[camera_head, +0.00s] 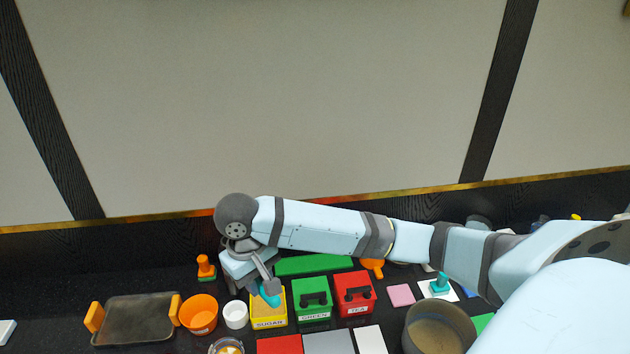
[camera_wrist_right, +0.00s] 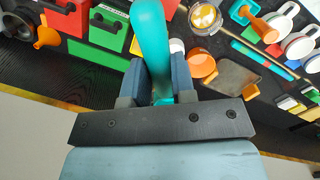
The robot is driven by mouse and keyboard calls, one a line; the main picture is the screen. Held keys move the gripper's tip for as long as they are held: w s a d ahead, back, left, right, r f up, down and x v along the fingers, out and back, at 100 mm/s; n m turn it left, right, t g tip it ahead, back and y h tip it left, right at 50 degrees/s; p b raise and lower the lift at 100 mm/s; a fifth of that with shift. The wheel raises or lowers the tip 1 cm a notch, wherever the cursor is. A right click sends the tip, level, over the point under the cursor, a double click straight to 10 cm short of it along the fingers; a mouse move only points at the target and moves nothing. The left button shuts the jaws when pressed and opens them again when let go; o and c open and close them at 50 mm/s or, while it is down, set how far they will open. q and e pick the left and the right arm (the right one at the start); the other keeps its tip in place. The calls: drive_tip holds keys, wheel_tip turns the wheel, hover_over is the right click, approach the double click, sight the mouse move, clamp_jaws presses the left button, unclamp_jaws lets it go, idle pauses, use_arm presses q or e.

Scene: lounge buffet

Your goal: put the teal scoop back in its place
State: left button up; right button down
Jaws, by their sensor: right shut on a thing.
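The teal scoop (camera_head: 270,296) is held in my right gripper (camera_head: 262,284), which is shut on it. In the right wrist view the scoop (camera_wrist_right: 150,35) stands up between the two fingers of the gripper (camera_wrist_right: 158,85). In the head view the scoop is over the yellow SUGAR box (camera_head: 268,320), and I cannot tell whether it touches the box. The arm and scoop partly hide the box's inside. My left gripper is not in view.
Right of the SUGAR box stand a green box (camera_head: 312,312) and a red TEA box (camera_head: 356,307), both with black handles. Left are a white cup (camera_head: 235,316), an orange bowl (camera_head: 198,318) and a tray (camera_head: 135,320). A long green block (camera_head: 313,265) lies behind.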

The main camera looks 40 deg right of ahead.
drive_tip(key=s+d+f+m+b, duration=0.2)
drive_tip(key=s+d+f, duration=0.1)
drive_tip(key=s+f, duration=0.55)
drive_tip(key=s+d+f+m+b, duration=0.25)
drive_tip(key=s+f, duration=0.25)
drive_tip(key=f, duration=0.6)
drive_tip(key=s+d+f+b, duration=0.1)
drive_tip(key=s+d+f, duration=0.2)
drive_tip(key=s, duration=0.2)
drive_tip(key=s+d+f+m+b, duration=0.1)
drive_tip(key=s+d+f+b, duration=0.1)
drive_tip(key=s, duration=0.3)
drive_tip(key=s+d+f+m+t+b, duration=0.1)
drive_tip(key=s+d+f, duration=0.2)
drive_tip(key=s+f, duration=0.1)
drive_tip(key=shift+s+d+f+y, duration=0.3)
drive_tip(key=shift+s+d+f, duration=0.05)
drive_tip(key=shift+s, duration=0.05)
hover_over(371, 344)
drive_tip(key=shift+f, duration=1.8)
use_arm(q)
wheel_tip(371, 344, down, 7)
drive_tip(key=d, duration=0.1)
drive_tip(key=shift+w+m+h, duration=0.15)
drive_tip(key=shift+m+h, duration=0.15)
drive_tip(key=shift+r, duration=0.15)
